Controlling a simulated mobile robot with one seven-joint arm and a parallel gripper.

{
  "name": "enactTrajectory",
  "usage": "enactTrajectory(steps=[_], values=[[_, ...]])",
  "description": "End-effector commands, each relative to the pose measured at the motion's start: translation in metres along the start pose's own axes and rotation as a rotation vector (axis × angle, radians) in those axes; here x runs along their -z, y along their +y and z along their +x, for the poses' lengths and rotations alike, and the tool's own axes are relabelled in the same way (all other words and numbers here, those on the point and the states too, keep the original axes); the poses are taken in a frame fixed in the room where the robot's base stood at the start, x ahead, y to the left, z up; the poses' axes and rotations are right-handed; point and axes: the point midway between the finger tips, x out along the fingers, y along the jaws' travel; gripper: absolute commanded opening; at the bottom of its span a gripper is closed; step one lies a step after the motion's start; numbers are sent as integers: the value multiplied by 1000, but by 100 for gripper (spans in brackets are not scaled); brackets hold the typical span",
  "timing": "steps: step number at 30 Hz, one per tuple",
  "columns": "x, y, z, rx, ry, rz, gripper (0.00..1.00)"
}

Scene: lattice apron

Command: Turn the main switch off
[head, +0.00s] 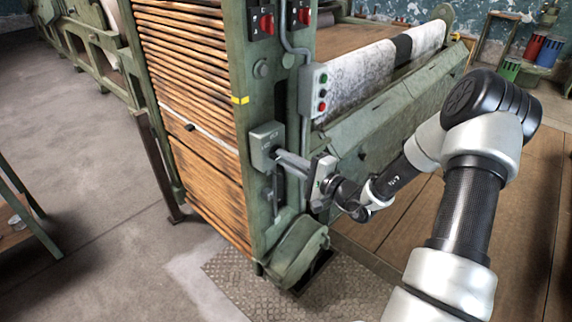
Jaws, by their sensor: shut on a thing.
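The main switch is a grey-green box (261,137) on the green end post of the machine, at about the middle of the picture. My gripper (280,156) reaches it from the right, with its fingers pointing left at the box's front. The fingers are shut on the switch's dark handle, which they mostly hide. I cannot tell the handle's exact angle, and the lettering on the box is too small to read.
Red rotary switches (266,24) sit higher on the post. A push-button box (314,91) with a conduit is just above my gripper. A rounded green housing (299,250) is below. Wooden slats (190,90) lie left; a fabric roll (360,79) lies behind.

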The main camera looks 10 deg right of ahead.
Motion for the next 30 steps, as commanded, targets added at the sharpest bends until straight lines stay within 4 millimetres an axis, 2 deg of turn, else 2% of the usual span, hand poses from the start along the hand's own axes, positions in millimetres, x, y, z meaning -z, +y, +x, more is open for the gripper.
enactTrajectory(steps=[12,28,29,30], values=[[2,2,0,-1,3,-170,0],[2,1,-1,-1,3,-190,0],[2,1,-1,-1,3,-190,15],[1,1,-1,-1,3,-190,22]])
